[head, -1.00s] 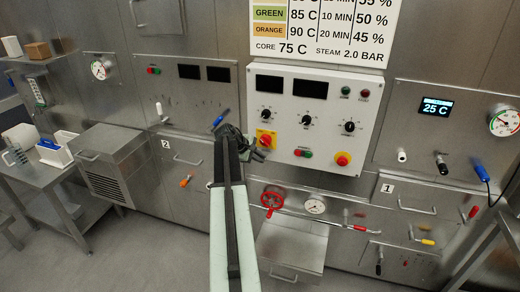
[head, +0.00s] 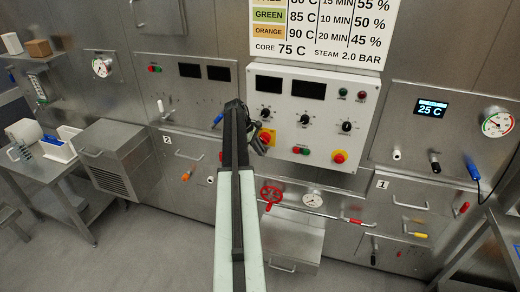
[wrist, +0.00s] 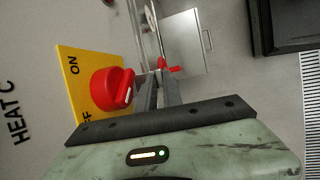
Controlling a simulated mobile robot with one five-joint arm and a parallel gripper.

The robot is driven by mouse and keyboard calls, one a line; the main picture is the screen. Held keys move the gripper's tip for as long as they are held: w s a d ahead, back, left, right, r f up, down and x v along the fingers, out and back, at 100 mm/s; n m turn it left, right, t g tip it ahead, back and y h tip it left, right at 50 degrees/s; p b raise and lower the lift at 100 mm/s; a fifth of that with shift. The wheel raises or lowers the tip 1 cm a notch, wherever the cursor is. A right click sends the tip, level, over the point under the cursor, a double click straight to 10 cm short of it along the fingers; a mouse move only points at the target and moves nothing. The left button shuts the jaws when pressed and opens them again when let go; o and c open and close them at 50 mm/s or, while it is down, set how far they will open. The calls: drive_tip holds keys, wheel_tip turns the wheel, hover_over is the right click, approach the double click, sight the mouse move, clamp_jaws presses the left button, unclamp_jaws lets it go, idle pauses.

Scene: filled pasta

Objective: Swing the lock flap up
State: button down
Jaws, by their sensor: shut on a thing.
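A yellow switch plate (head: 266,136) with a red knob sits at the lower left of the white control panel (head: 310,125). In the wrist view the plate (wrist: 80,78) carries ON and part of OFF, and the red knob (wrist: 110,88) stands out from it. My gripper (head: 260,146) is at the plate's lower left edge. In the wrist view its narrow fingers (wrist: 158,84) are close together just beside the knob. They are shut on a small part, apparently the lock flap, which the fingers mostly hide. I cannot make out the flap's angle.
A red handwheel (head: 270,194) and a gauge (head: 312,199) are below the panel, above a metal box (head: 293,243). A blue-handled lever (head: 218,119) is close left of my arm.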

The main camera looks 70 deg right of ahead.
drive_tip(key=c, duration=1.5)
unclamp_jaws()
drive_tip(key=shift+r, duration=0.1)
drive_tip(key=p+v, duration=0.7)
drive_tip(key=shift+w+a+r, duration=0.1)
drive_tip(key=shift+a+r, duration=0.05)
drive_tip(key=shift+r, duration=0.25)
